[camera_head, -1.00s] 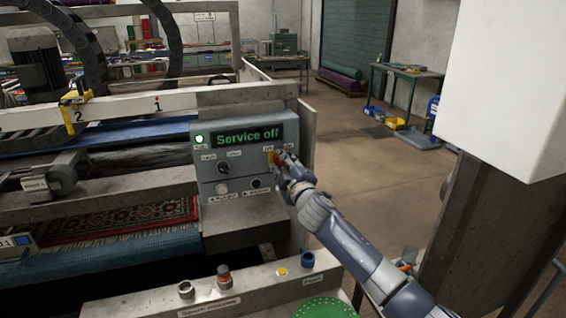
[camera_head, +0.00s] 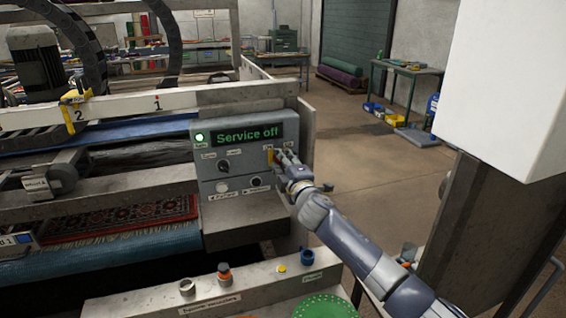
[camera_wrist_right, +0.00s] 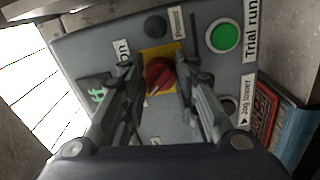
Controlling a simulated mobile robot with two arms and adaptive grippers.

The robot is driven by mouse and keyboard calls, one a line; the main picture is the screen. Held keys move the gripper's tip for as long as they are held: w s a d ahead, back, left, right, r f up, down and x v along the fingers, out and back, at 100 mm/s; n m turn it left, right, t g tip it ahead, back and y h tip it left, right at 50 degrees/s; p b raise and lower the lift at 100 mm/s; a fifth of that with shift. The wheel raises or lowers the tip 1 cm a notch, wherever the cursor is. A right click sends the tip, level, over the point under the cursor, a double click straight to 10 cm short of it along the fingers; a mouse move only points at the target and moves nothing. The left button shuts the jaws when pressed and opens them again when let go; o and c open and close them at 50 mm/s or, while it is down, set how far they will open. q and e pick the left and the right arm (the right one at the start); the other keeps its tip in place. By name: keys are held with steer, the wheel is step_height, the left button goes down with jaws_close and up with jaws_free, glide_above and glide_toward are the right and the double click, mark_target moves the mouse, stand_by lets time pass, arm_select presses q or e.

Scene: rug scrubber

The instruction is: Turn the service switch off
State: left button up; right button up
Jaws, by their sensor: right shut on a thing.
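The service switch (camera_wrist_right: 158,74) is a red rotary knob on a yellow plate (camera_wrist_right: 178,52), on the front of the grey control box (camera_head: 208,168). My right gripper (camera_wrist_right: 157,78) has one finger on each side of the knob and is shut on it. In the head view my right gripper (camera_head: 280,156) reaches the right part of the box and hides most of the switch. The display (camera_head: 247,135) reads "Service off" in green, and a green lamp (camera_head: 199,137) beside it is lit. My left gripper is not in view.
A green button (camera_wrist_right: 224,37) labelled "Trial run" and a dark button (camera_wrist_right: 155,26) are near the switch. Below the box is a ledge with an orange-and-black knob (camera_head: 224,273) and a blue cup-like part (camera_head: 307,257). The floor (camera_head: 375,165) to the right is open.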

steer(key=o, duration=1.1)
steer(key=v, duration=1.2)
